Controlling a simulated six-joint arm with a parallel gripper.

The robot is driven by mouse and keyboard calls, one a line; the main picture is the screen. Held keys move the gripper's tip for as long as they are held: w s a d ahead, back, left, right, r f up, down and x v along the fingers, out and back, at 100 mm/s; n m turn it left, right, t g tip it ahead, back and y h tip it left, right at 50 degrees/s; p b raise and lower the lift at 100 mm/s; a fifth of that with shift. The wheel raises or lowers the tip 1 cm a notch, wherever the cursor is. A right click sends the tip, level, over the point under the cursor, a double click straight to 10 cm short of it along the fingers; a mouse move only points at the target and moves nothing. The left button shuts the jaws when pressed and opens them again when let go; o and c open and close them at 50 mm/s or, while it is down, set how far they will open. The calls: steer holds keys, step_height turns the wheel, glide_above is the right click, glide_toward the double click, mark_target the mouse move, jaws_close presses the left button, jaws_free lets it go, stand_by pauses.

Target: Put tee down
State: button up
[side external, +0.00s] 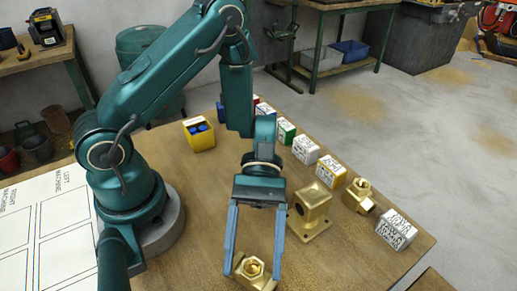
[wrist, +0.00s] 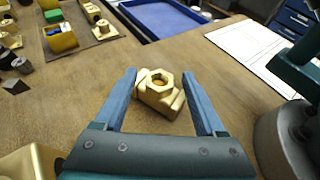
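A brass tee (side external: 252,268) with a hexagonal end facing up is low at the near edge of the side view, close to the wooden bench top. My gripper (side external: 254,272) points down with its two blue fingers on either side of the tee. In the wrist view the tee (wrist: 158,91) fills the space between the fingertips of my gripper (wrist: 160,88), and both fingers appear to press on it. I cannot tell whether its underside touches the bench.
A brass flanged block (side external: 310,212) stands right of my gripper, with another brass fitting (side external: 359,195) beyond it. Several small labelled boxes (side external: 305,149) form a row behind. A yellow bin (side external: 199,134) stands at the back. A marked white sheet (side external: 45,232) lies left.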

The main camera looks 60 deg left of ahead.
steer(key=v, duration=1.2)
steer(key=s+a+r+m+t+y, duration=0.3)
steer(key=a+r+m+t+y, duration=0.2)
steer(key=t, duration=0.8)
step_height(320, 180, up, 3)
steer(key=m+y, duration=0.5)
steer(key=shift+s+m+t+y, duration=0.25)
steer(key=shift+m+t+y, duration=0.05)
steer(key=shift+y, duration=0.1)
